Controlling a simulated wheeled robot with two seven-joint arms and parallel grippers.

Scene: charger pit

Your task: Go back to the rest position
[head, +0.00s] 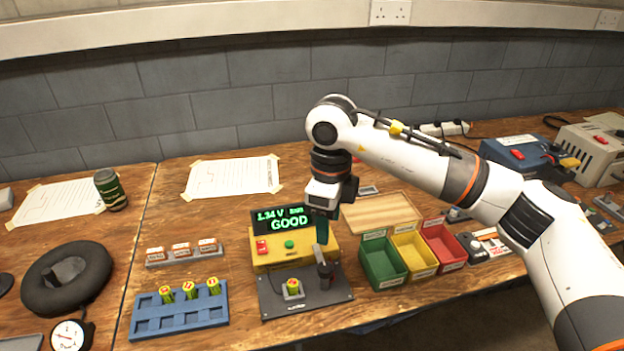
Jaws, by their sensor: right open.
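My right arm comes in from the right, and its gripper (322,232) points down over the right side of the yellow tester (262,262). The gripper is open, with nothing seen between its fingers. The fingers partly hide the right end of the tester and its display (283,219), which reads 1.34 V and GOOD in green. A yellow-green battery (293,287) stands upright in the holder on the dark plate (270,308) in front of the tester. My left gripper is not in view.
A blue rack (150,325) holds three batteries at front left. Green (382,268), yellow (415,257) and red (443,246) bins stand right of the tester. Chargers (520,152) are behind my arm. A can (110,190) and black ring (66,279) are left.

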